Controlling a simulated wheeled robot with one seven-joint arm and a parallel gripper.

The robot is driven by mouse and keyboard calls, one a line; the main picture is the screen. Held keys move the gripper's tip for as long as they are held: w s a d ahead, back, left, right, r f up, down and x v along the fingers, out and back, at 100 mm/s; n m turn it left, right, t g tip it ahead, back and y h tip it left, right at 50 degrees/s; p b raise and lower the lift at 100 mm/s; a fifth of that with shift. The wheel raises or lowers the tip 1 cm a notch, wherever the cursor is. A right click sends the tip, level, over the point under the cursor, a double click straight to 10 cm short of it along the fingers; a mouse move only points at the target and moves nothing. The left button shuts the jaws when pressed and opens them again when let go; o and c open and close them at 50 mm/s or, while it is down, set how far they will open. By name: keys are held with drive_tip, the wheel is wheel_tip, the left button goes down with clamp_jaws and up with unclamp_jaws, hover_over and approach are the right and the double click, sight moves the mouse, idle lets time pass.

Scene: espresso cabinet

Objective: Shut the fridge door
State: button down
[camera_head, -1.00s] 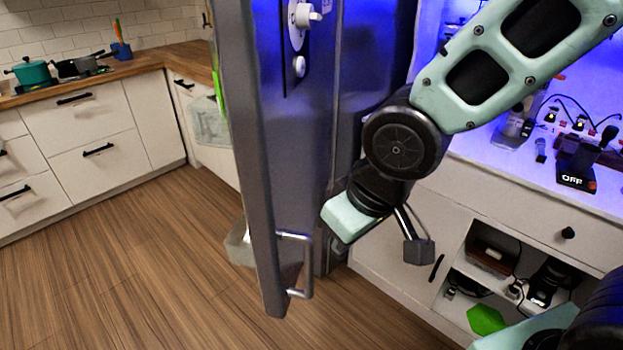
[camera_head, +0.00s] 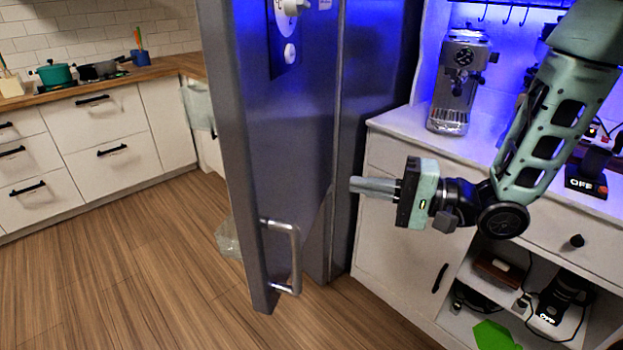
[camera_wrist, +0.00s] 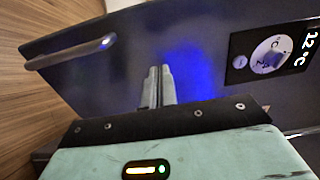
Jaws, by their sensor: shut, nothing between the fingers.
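The fridge door (camera_head: 290,110) is a tall dark metal panel standing open, swung out toward me in the head view. Its vertical bar handle (camera_head: 296,258) is low near the free edge. The door also shows in the wrist view (camera_wrist: 130,65), with the handle (camera_wrist: 75,52) at upper left and a temperature dial panel (camera_wrist: 270,55) reading 12 °C at right. My gripper (camera_head: 354,186) is to the right of the door, its fingers pointing left at the door face. The fingers (camera_wrist: 157,85) are together and empty. I cannot tell whether the tips touch the door.
A white cabinet (camera_head: 395,240) with an espresso machine (camera_head: 460,80) on its counter stands behind and right of my arm. Its open shelf (camera_head: 495,275) holds several items. Wooden floor (camera_head: 130,270) is clear to the left. Kitchen drawers (camera_head: 100,150) are at the back left.

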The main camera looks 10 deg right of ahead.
sight(272, 170)
drive_tip(key=p+x, duration=0.2)
drive_tip(key=x, duration=1.2)
drive_tip(key=shift+p, duration=0.3)
drive_tip(key=shift+a, duration=0.15)
